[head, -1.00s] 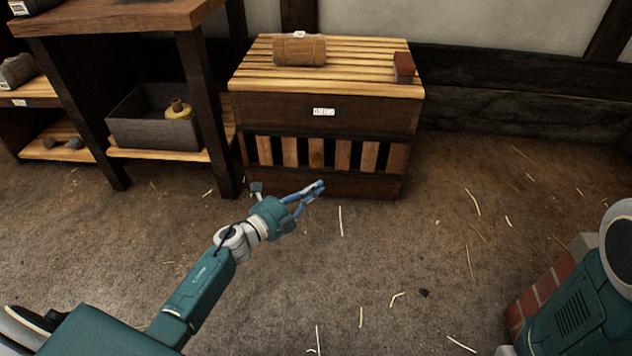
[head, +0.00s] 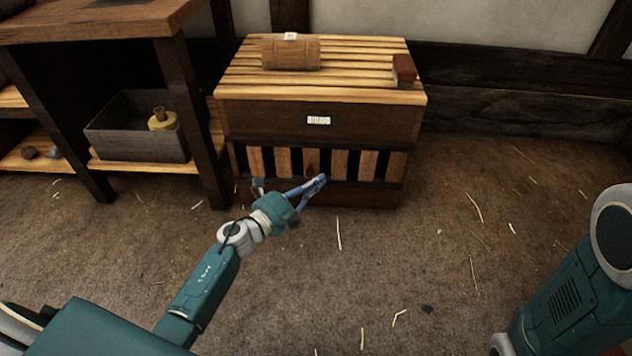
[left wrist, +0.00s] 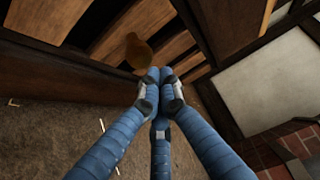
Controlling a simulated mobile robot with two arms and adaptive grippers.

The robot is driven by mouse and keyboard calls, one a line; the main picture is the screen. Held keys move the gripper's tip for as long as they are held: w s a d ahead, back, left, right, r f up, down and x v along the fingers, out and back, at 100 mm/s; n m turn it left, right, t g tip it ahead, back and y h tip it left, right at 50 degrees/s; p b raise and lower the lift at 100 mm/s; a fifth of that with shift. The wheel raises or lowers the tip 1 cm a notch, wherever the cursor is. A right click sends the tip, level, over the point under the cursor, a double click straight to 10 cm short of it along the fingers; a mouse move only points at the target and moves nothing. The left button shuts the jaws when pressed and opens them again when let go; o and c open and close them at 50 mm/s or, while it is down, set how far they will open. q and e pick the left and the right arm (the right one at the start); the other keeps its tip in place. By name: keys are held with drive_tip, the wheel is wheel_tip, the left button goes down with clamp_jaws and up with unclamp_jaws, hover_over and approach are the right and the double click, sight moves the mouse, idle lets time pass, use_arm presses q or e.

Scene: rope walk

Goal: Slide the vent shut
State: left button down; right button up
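The vent is the row of upright wooden slats (head: 340,163) with dark gaps between them, low on the front of a wooden cabinet (head: 390,122). It also shows in the left wrist view, slanting across the top (left wrist: 110,38). There a rounded brown knob (left wrist: 138,50) sits on the slats, just beyond my fingertips. My left gripper (head: 318,183) is in front of the slats, near their lower middle. In the left wrist view its blue fingers (left wrist: 160,78) meet at the tips with nothing visible between them. Whether they touch the knob I cannot tell. My right gripper is out of view.
A small barrel (head: 291,53) and a reddish-brown block (head: 404,69) rest on the cabinet's slatted top. At left a wooden table (head: 90,28) has a grey bin (head: 135,145) on its lower shelf. The straw-strewn floor right of the cabinet is clear.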

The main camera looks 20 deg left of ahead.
sight(307, 176)
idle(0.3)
use_arm(q)
drive_tip(key=a, duration=0.2)
drive_tip(key=s+a, duration=0.1)
drive_tip(key=a, duration=0.1)
drive_tip(key=shift+s+a, duration=0.15)
drive_tip(key=shift+a, duration=0.1)
drive_tip(key=shift+d, duration=0.1)
